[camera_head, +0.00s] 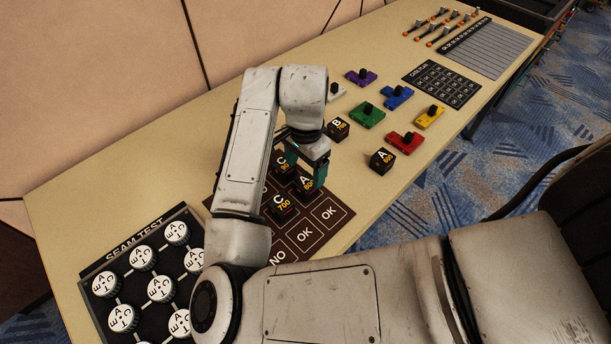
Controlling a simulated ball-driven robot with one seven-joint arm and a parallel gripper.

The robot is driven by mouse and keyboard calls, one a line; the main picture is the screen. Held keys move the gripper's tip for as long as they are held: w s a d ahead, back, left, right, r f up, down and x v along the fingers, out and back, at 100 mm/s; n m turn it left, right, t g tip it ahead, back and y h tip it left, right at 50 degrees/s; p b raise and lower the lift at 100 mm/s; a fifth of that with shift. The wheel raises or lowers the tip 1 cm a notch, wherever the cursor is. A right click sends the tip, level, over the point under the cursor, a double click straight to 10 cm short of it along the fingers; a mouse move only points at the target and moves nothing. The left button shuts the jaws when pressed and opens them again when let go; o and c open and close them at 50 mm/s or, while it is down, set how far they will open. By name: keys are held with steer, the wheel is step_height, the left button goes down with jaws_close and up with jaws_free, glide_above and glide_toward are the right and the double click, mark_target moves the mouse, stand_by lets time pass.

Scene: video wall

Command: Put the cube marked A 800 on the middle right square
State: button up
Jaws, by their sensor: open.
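The dark board (345,211) has white-outlined squares, with OK and NO marks on the near row. A black cube marked A (305,190) stands on the board beneath my gripper (306,172); its number is partly covered and hard to read. My gripper is open and points down, its teal fingers around or just above that cube; I cannot tell which. Another A cube (382,160) stands on the bare table to the right, its number looking like 600 or 800. Cube C 700 (280,207) and another C cube (284,165) are on the board. My arm hides the board's left part.
A B cube (337,128) stands behind my gripper. Knobbed puzzle pieces, including a green (367,116) and a red one (405,143), lie to the right. The SEAM TEST panel (125,260) with white discs is at left. Bare table lies right of the board.

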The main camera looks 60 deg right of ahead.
mark_target(306, 182)
step_height(306, 182, up, 6)
steer(key=shift+f, duration=0.1)
